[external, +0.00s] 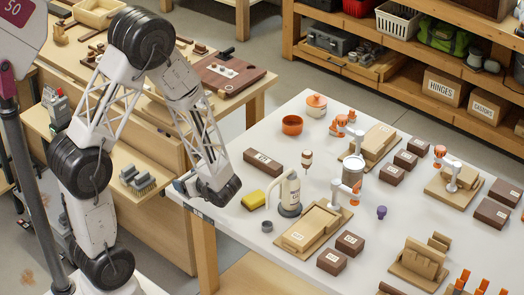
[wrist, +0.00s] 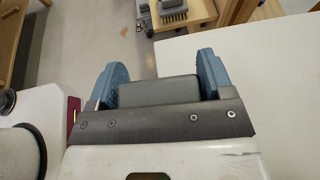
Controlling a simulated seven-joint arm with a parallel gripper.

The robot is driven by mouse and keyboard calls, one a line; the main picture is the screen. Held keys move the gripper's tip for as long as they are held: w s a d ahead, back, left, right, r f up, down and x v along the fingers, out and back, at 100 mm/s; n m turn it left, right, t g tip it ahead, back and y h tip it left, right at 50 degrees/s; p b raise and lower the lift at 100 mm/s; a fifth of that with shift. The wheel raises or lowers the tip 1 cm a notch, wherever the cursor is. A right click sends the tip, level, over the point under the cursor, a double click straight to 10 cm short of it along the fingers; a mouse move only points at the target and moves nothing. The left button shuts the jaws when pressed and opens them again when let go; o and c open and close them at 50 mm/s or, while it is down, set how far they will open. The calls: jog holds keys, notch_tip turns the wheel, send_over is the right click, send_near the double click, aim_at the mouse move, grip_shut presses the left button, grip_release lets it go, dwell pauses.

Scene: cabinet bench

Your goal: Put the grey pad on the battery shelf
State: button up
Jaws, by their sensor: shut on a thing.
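The grey pad (wrist: 160,90) is a plain grey block with rounded edges, seen in the wrist view. It sits between the two blue fingers of my gripper (wrist: 157,82), which is shut on it. In the external view my gripper is low at the left edge of the white table, and the pad cannot be made out there. A wooden ledge (external: 160,168) on the side of the left bench carries a grey ribbed object (external: 137,180). It also shows at the top of the wrist view (wrist: 198,12). I cannot tell for sure whether this ledge is the battery shelf.
Open floor shows between the table and the left bench.

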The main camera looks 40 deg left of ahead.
jog(key=w, duration=0.3)
jog(key=w+a, duration=0.1)
jog(key=w, duration=0.2)
jog(key=w+a+f, duration=0.1)
jog(key=w, duration=0.2)
jog(key=shift+w+a, duration=0.1)
jog(key=shift+w, duration=0.55)
jog(key=shift+w+f, duration=0.2)
jog(key=shift+w, duration=0.05)
jog(key=shift+f, duration=1.35)
jog(key=shift+f, duration=0.2)
jog(key=o, duration=1)
jog(key=shift+c, duration=0.2)
